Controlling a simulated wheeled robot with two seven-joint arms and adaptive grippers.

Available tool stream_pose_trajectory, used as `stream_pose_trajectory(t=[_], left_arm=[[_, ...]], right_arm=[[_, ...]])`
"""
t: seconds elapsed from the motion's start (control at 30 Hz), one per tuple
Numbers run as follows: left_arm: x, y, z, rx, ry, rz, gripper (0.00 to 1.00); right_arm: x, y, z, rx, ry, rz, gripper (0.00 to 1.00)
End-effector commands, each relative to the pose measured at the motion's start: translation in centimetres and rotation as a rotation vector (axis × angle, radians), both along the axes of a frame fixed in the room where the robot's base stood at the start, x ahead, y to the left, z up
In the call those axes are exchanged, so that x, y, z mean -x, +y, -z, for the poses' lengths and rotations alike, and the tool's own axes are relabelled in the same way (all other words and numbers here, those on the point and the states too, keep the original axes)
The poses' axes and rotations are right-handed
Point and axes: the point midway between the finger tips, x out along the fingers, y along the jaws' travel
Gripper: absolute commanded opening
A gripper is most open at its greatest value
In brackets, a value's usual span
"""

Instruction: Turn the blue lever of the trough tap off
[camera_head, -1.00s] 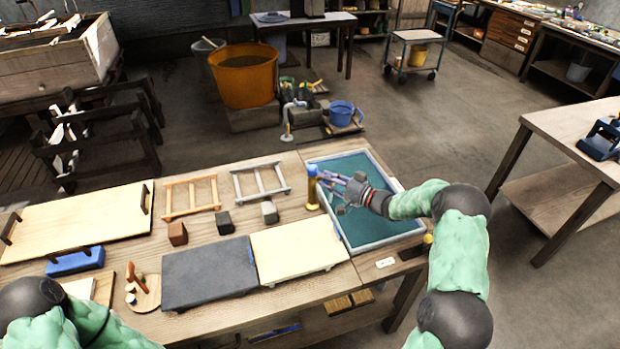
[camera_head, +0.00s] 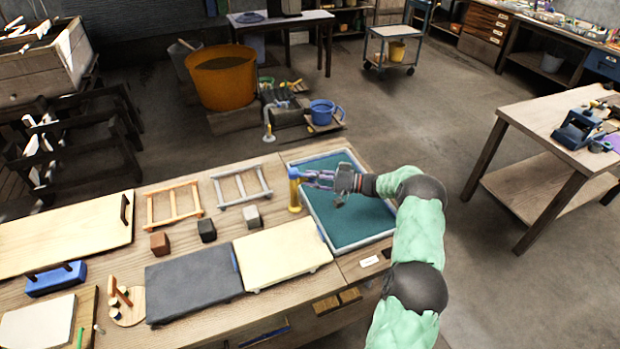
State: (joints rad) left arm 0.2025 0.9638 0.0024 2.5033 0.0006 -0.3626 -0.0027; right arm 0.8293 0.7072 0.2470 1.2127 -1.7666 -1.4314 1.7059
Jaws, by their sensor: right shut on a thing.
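The trough (camera_head: 372,237), a pale-rimmed basin filled with dark teal water, stands at the right end of the workbench. The brass tap (camera_head: 294,198) stands upright at its left rim. The tap's blue lever (camera_head: 294,173) is at the top of the post. My right gripper (camera_head: 310,178) reaches over the water from the right, its fingers pointing left at the tap's top. It is shut on the blue lever; the fingers hide part of it. My left gripper is out of view.
A dark slab (camera_head: 193,284) and a cream slab (camera_head: 282,255) lie left of the trough. A white label (camera_head: 369,261) lies at the trough's front. A side table (camera_head: 560,125) stands apart at right.

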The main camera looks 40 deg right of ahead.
Motion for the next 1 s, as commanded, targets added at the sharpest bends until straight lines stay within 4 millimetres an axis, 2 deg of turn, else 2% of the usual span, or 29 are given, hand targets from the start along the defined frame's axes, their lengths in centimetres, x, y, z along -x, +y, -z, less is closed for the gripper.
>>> stream_pose_trajectory(t=[0.03,0.1,0.13,0.2,0.23,0.67,1.0], left_arm=[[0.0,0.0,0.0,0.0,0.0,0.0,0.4],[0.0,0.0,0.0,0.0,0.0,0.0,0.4],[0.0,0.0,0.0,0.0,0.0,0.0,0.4],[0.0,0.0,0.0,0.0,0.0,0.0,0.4],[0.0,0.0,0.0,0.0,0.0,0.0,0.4],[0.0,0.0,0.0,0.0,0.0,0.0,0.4],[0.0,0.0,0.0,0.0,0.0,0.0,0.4]], right_arm=[[0.1,0.3,0.7,-0.004,0.012,-0.003,0.0],[0.1,0.3,0.7,-0.004,0.012,-0.003,0.0],[0.1,0.3,0.7,-0.004,0.012,-0.003,0.32],[0.1,0.3,0.6,-0.004,0.01,-0.003,0.52],[0.1,0.3,0.6,-0.003,0.009,-0.003,0.54],[0.5,-0.4,0.2,0.0,0.002,0.0,0.54],[4.9,-4.7,0.2,0.001,0.002,0.002,0.54]])
